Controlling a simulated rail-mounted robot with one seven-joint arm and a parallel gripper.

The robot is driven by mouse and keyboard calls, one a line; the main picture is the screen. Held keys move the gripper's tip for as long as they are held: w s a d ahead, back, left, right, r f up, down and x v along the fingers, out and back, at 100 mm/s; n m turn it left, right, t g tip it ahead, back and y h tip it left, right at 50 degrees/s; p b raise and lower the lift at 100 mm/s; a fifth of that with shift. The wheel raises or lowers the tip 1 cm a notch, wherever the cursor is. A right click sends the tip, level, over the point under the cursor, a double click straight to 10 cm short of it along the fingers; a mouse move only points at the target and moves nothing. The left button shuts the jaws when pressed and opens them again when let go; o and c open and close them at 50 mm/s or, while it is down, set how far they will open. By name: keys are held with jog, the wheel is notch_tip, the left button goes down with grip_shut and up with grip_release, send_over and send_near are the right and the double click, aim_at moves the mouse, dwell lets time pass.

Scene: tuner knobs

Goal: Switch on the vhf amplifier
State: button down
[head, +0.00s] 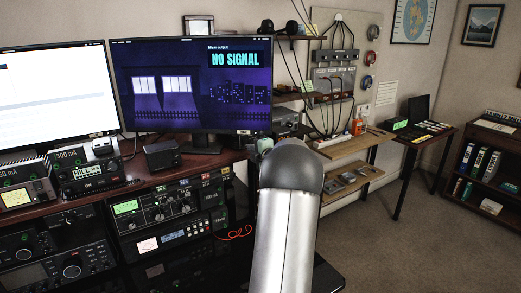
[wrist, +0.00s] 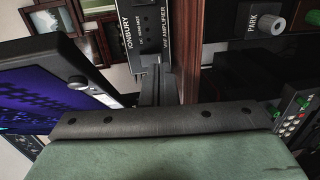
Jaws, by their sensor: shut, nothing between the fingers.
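The vhf amplifier (wrist: 139,45) is a grey panel at the top middle of the wrist view. Its lettering, including "VHF AMPLIFIER", runs sideways, and dark fittings show near the top edge. I cannot tell the position of its switch. My gripper (wrist: 159,66) is shut and empty, with its narrow fingertips overlapping the panel's lower end in the picture. Whether they touch it is unclear. In the head view my arm stands in front of the area right of the monitor and hides the gripper; I cannot make out the amplifier there.
A monitor (wrist: 45,85) lies close on the left in the wrist view; in the head view its screen (head: 190,85) reads "NO SIGNAL". A PARK knob (wrist: 269,24) sits on the right. Radio units (head: 160,212) fill the desk rack. Open carpet (head: 400,240) lies at right.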

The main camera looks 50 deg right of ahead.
jog(key=shift+x, duration=1.05)
